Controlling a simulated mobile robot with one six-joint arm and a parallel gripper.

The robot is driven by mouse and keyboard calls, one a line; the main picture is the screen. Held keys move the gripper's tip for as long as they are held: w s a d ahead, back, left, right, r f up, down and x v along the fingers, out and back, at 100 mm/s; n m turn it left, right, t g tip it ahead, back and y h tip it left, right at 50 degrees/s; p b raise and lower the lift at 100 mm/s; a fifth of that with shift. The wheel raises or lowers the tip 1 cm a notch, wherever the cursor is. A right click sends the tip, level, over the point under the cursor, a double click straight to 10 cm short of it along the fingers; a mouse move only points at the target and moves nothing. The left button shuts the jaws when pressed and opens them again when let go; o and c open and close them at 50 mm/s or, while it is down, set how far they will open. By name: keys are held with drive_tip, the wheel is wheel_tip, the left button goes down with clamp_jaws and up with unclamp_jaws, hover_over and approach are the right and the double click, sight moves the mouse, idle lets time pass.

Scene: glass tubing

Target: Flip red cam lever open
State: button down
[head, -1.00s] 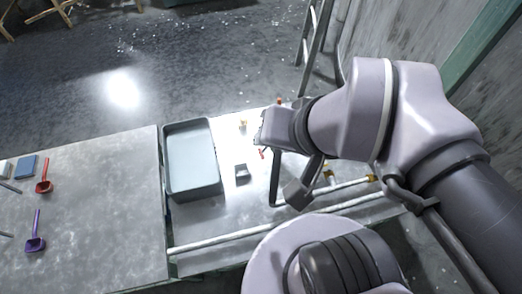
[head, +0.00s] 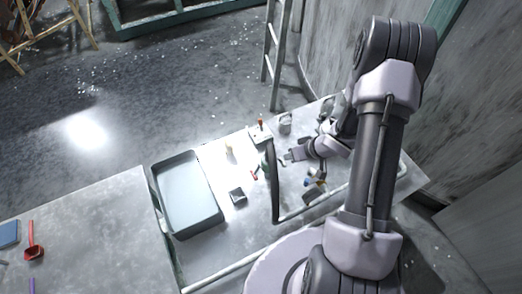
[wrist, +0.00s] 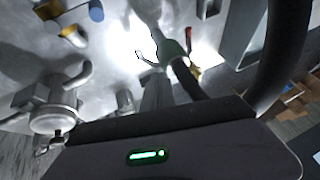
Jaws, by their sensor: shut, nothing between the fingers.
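A small red piece (head: 254,174) lies on the metal table near the dark bent tube, and an orange-red upright tip (head: 261,124) stands on a light block behind it. I cannot tell which of them is the cam lever. My gripper (head: 288,157) is at the tube's right side, its tip pointing left, apart from both red parts; it looks shut and empty. In the wrist view a small red part (wrist: 188,32) shows beside a green fitting (wrist: 174,50). Its lever shape is too small to make out.
The dark bent tube (head: 273,185) stands up between my gripper and the small red piece. A grey tray (head: 188,232) and a small dark box (head: 237,195) are to the left. A metal cup (head: 285,122) and several fittings crowd the table's right part.

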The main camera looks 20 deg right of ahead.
sight(257, 170)
drive_tip(key=s+a+f+y, duration=0.2)
drive_tip(key=s+a+f, duration=0.1)
drive_tip(key=s+f, duration=0.1)
drive_tip(key=shift+a+f+y, duration=0.2)
drive_tip(key=shift+a+y, duration=0.1)
drive_tip(key=shift+a, duration=0.1)
drive_tip(key=b+x, duration=0.4)
drive_tip(key=x, duration=0.6)
drive_tip(key=shift+s+d+f, duration=0.1)
drive_tip(key=shift+a, duration=0.2)
